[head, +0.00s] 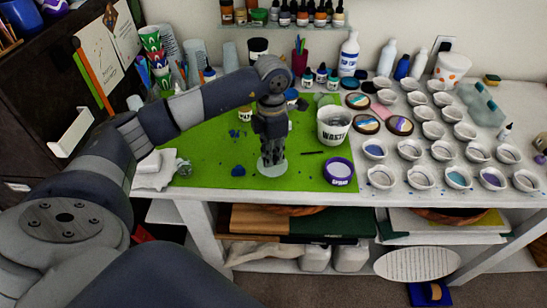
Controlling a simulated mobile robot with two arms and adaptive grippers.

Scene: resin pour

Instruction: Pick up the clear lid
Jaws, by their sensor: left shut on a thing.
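The clear lid (271,169) is a pale, see-through disc at the front middle of the green mat (215,150). My left gripper (271,157) points straight down over it, with its fingers shut on the lid. The fingers hide part of the lid, and I cannot tell whether it still touches the mat. My right gripper is not in view.
A white waste tub (333,126) and a purple-rimmed container (339,171) stand to the right of the lid. Several small white cups (420,178) fill the table's right side. Blue bits lie on the mat at left, which is otherwise fairly clear.

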